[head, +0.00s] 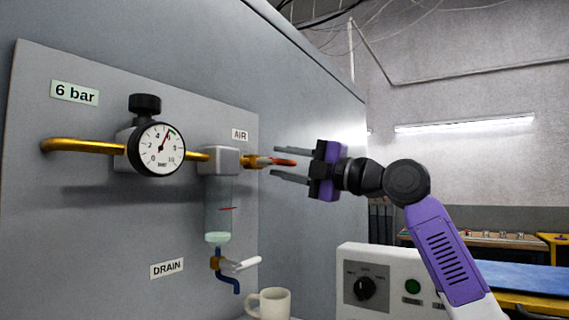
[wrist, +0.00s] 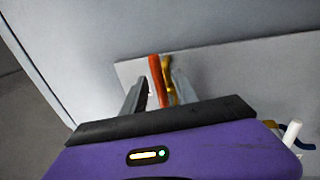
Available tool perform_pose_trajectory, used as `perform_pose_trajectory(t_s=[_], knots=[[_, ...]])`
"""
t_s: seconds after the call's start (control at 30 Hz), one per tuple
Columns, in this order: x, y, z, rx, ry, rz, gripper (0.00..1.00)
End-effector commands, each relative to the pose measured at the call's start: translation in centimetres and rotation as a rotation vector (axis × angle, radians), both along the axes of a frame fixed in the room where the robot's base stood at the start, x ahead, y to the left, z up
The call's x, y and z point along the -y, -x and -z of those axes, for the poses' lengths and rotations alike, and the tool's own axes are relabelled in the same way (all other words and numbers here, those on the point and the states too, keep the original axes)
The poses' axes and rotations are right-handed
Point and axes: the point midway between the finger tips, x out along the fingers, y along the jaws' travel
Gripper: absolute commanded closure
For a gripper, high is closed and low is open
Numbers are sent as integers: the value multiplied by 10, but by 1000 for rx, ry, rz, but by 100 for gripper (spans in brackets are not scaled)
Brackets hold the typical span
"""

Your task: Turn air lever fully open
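The air lever (head: 282,162) is a red handle on a brass valve (head: 252,161), right of the filter body and below the AIR label (head: 240,135). In the head view it points right, roughly along the pipe. In the wrist view the red lever (wrist: 154,80) lies between my two finger tips, with the brass pipe (wrist: 169,85) beside it. My gripper (head: 282,161) is open, its grey fingers pointing left at the lever, one above and one below it in the head view. I see gaps by the lever; contact is not clear.
A pressure gauge (head: 157,149) with a black knob sits left on the panel (head: 60,220). Below the filter bowl (head: 217,210) are a white-handled drain valve (head: 240,264) and a mug (head: 270,303). A white control box (head: 375,285) stands below my arm.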

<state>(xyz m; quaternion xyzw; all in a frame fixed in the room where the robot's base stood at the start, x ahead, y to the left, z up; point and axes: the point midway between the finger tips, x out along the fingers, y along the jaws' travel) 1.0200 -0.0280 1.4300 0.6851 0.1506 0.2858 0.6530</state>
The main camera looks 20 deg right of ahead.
Motion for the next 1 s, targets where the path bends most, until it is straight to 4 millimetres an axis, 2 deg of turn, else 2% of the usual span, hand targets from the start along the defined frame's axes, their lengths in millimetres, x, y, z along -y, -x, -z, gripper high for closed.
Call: perform_pose_trajectory(t_s=[0.17,0.43,0.6,1.0], knots=[[7,8,3,1,-1,2,65],[32,43,12,1,0,1,65],[42,57,15,0,0,0,65],[45,62,15,0,0,0,65]])
